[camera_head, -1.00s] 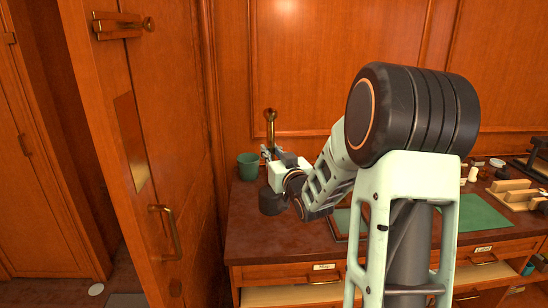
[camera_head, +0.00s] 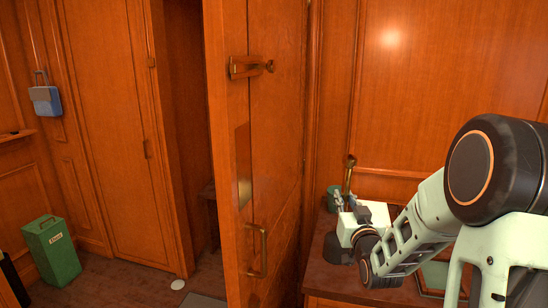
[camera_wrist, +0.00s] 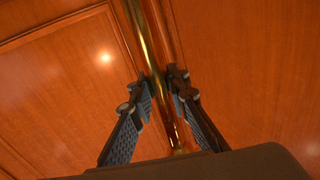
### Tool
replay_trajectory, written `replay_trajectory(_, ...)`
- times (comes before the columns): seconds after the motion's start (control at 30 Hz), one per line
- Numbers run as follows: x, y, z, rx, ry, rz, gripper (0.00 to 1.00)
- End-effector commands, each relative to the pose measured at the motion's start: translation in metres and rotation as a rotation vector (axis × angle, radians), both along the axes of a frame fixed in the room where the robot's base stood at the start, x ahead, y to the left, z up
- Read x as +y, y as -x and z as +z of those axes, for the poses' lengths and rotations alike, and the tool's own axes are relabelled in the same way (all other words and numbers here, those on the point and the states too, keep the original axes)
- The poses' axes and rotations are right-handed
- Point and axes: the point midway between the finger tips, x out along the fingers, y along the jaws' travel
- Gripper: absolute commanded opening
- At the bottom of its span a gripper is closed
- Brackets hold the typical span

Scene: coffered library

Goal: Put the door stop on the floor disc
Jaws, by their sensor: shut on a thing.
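My gripper (camera_head: 344,200) is shut on the door stop (camera_head: 349,172), a slim brass rod with a knobbed top held upright. In the wrist view the brass shaft (camera_wrist: 150,45) runs between the two fingers of my gripper (camera_wrist: 161,88); its knob is out of that view. A small pale floor disc (camera_head: 178,284) lies on the wooden floor at the lower middle-left of the head view, well left of my gripper and past the door's edge. The disc looks bare.
An open wooden door (camera_head: 262,120) with brass fittings stands between my gripper and the disc. A green cup (camera_head: 334,198) is on the desk (camera_head: 325,278) close to my gripper. A grey mat (camera_head: 203,299) lies near the disc.

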Motion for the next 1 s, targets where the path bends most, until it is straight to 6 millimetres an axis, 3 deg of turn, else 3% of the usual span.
replay_trajectory(0.1, 0.031, 0.017, 0.005, -0.005, -0.002, 0.008, 0.00)
replay_trajectory(0.3, 0.059, 0.044, -0.002, 0.000, 0.015, -0.002, 0.00)
replay_trajectory(0.5, 0.068, 0.056, -0.006, 0.003, 0.029, -0.011, 0.00)
replay_trajectory(1.0, 0.070, 0.057, -0.006, 0.001, 0.031, -0.009, 0.00)
